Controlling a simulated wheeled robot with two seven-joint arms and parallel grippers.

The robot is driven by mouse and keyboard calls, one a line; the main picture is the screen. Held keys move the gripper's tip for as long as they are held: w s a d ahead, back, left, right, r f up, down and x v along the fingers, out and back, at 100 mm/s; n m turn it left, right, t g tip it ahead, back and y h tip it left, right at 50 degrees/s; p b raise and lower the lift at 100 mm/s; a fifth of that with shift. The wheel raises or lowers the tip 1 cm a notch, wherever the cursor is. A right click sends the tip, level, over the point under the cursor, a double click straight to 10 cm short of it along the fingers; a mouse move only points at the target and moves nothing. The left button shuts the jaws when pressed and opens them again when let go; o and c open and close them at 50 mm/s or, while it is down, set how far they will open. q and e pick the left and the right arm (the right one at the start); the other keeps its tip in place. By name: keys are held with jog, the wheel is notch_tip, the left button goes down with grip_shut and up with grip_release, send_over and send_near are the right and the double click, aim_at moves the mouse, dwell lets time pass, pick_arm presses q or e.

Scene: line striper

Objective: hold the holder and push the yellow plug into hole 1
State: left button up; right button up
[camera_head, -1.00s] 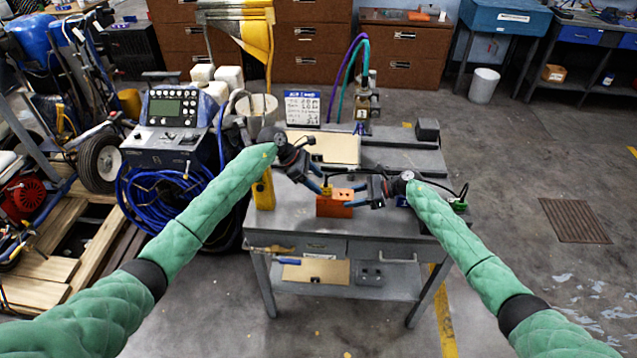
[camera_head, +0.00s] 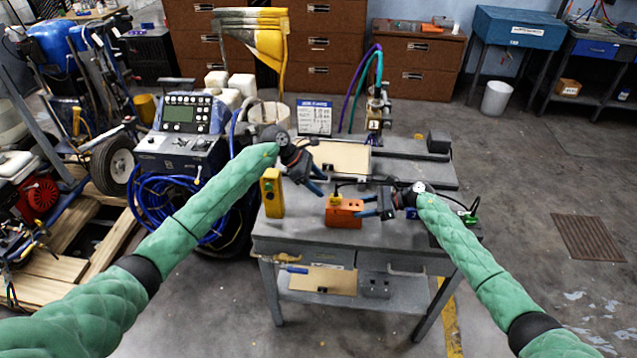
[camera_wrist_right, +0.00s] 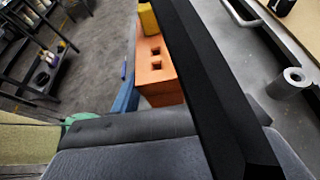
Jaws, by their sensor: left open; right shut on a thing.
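The orange holder (camera_head: 343,214) sits on the grey workbench. The yellow plug (camera_head: 336,199) stands upright at the holder's left end; how deep it sits cannot be told. In the right wrist view the holder (camera_wrist_right: 153,62) shows two open square holes, with the yellow plug (camera_wrist_right: 148,19) beyond them at the far end. My left gripper (camera_head: 319,186) is open and empty, above and left of the plug, apart from it. My right gripper (camera_head: 366,208) is shut on the holder's right end. A dark finger hides part of the holder in the wrist view.
A yellow post-like block (camera_head: 272,193) stands at the bench's left edge. A black cable arcs behind the holder toward a green item (camera_head: 470,219) at the right. The bench front is clear.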

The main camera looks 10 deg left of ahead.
dwell(0.3)
jog(key=o, duration=1.4)
